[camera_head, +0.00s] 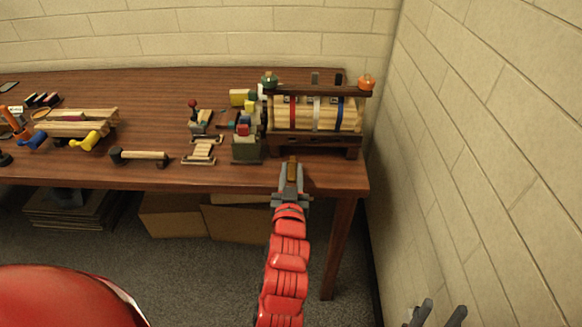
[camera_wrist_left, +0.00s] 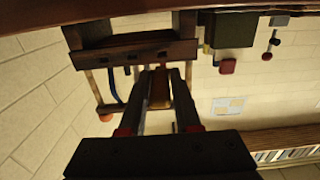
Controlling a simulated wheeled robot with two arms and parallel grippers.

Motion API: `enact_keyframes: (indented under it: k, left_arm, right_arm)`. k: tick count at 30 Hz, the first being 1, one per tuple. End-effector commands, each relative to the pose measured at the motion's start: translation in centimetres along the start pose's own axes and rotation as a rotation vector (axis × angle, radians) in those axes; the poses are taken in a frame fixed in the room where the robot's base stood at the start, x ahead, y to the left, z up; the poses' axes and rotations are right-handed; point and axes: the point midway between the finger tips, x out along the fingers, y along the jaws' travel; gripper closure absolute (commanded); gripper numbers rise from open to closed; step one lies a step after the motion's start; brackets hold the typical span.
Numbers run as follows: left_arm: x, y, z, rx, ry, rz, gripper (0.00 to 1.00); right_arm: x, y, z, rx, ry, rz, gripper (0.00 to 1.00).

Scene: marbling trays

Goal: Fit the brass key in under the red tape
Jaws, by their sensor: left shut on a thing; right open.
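The red tape (camera_head: 292,115) is a narrow upright band on the pale wooden bundle in the dark wooden stand (camera_head: 310,138) at the table's right end. My left gripper (camera_head: 291,174) is shut on the brass key (camera_head: 292,164), a small brownish-gold piece, just in front of the stand's lower part and below the red tape. In the left wrist view the brass key (camera_wrist_left: 160,88) shows between the two dark fingers, the stand (camera_wrist_left: 130,50) behind it. My right gripper (camera_head: 440,313) is open and empty at the bottom right, far from the stand.
A white band (camera_head: 316,116) and a blue band (camera_head: 340,114) lie right of the red tape. Green (camera_head: 269,80) and orange (camera_head: 367,83) knobs top the stand. Small blocks (camera_head: 245,148) crowd its left side. The wall (camera_head: 480,130) rises close on the right.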

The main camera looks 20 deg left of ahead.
Motion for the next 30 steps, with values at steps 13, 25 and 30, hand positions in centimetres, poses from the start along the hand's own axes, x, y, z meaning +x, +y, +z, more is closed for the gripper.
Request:
enact_keyframes:
  k: [13,25,30]
  left_arm:
    - [-0.2,-0.3,0.2,-0.001,0.005,-0.004,1.0]
    - [3.1,-0.4,0.1,-0.003,0.005,-0.004,1.0]
    - [4.6,-0.3,0.1,-0.003,0.006,-0.002,1.0]
  right_arm:
    - [-0.5,0.0,0.1,0.0,0.0,0.0,0.5]
    - [-1.0,-0.1,0.2,0.0,0.0,0.0,0.5]
    - [-1.2,-0.1,0.2,0.0,0.0,0.0,0.5]
